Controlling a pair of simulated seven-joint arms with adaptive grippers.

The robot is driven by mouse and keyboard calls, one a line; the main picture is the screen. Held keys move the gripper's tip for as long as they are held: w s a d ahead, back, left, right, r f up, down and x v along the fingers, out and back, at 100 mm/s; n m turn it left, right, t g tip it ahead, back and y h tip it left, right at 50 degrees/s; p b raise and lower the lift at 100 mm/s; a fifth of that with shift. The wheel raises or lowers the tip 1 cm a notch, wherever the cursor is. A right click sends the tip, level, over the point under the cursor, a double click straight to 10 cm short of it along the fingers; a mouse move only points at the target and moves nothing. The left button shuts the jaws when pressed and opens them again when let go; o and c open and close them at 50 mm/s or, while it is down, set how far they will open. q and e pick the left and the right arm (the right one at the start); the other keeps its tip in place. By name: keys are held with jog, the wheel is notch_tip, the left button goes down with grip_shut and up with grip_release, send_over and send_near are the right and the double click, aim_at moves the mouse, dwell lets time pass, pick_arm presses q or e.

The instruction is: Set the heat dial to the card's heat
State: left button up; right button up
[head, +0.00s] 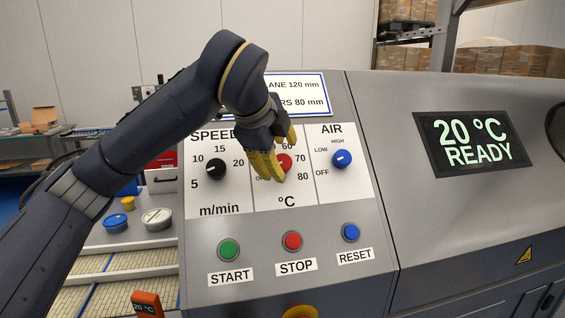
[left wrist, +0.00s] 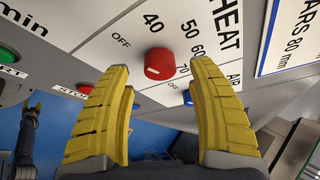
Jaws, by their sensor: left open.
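The red heat dial (head: 284,162) sits on the white scale panel, partly hidden by my left gripper (head: 278,155). In the left wrist view the red dial (left wrist: 160,63) stands between and beyond the two yellow fingertips of my open left gripper (left wrist: 161,68), with a gap on each side. OFF, 40, 50 and 60 show around it. A small white mark shows on the dial; I cannot tell its exact setting. The card (head: 304,84) above the panel shows "LANE 120 mm" and "RS 80 mm"; my arm hides its left part, and no heat value is readable.
The black speed knob (head: 216,169) and blue air knob (head: 342,159) flank the dial. START (head: 228,249), STOP (head: 292,241) and RESET (head: 351,232) buttons lie below. The screen (head: 474,143) reads 20 °C READY. A dark arm, likely my right, shows small in the left wrist view.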

aim_at(285, 161)
pick_arm(q)
jog(key=shift+x, duration=1.45)
jog(key=shift+c, duration=0.3)
grip_shut()
